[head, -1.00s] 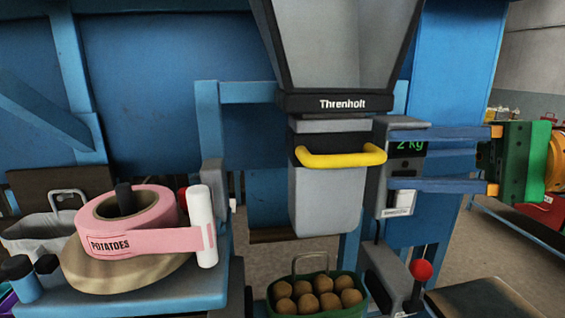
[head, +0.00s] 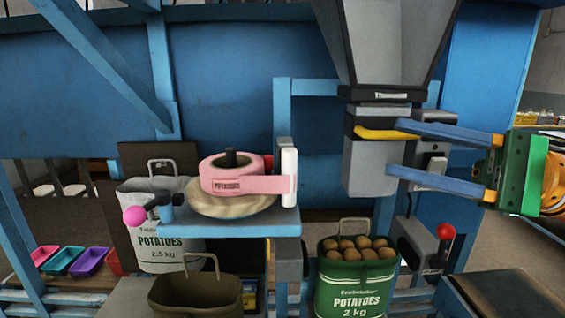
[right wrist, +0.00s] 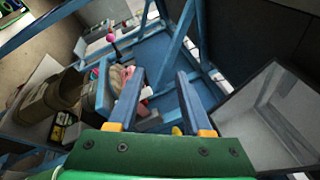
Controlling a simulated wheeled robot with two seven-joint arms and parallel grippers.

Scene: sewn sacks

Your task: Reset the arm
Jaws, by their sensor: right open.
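My right gripper (head: 392,151) comes in from the right in the head view. Its two blue fingers are apart with nothing between them, in front of the hopper spout and its yellow handle (head: 386,133). In the right wrist view the open fingers (right wrist: 153,88) point toward the blue frame and the bench. My left gripper is in neither current view.
The grey hopper (head: 388,45) hangs above a green potato sack (head: 352,292) full of potatoes. A pink label roll (head: 236,176) lies on a blue shelf. A white sack (head: 160,250) and an olive sack (head: 195,298) stand left. A red knob (head: 445,231) sticks up right.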

